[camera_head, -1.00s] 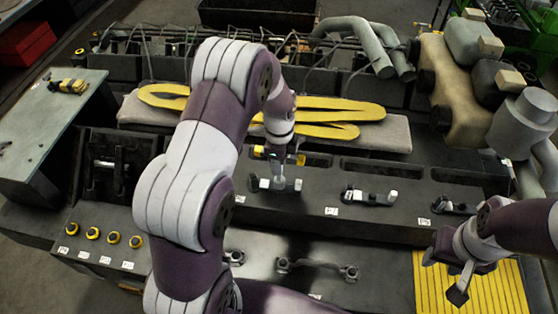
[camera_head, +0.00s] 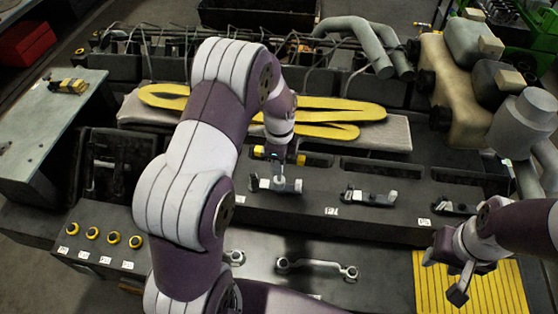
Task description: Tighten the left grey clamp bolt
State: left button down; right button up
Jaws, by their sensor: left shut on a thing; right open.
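The left clamp (camera_head: 266,185) sits on the dark engine deck, with a grey bolt (camera_head: 291,186) at its right part. My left gripper (camera_head: 279,165) points down just above this bolt. It is shut on a yellow and black tool (camera_head: 318,160), partly hidden by the wrist. I cannot tell whether the tool touches the bolt. My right gripper (camera_head: 459,279) is open and empty above the yellow ribbed mat (camera_head: 500,292) at lower right.
Two similar clamps, a middle one (camera_head: 370,197) and a right one (camera_head: 452,207), stand along the deck. A yellow strap (camera_head: 345,110) lies on a grey pad behind. Beige and grey pipework (camera_head: 452,90) rises at right.

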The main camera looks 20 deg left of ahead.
pick_arm(q)
jog(key=shift+r, duration=0.1)
jog(key=shift+r, duration=1.7)
notch_tip(320, 180, up, 6)
jog(key=shift+r, duration=0.1)
jog(key=s+d, duration=0.3)
jog(key=s, duration=0.3)
jog(key=shift+b, duration=0.35)
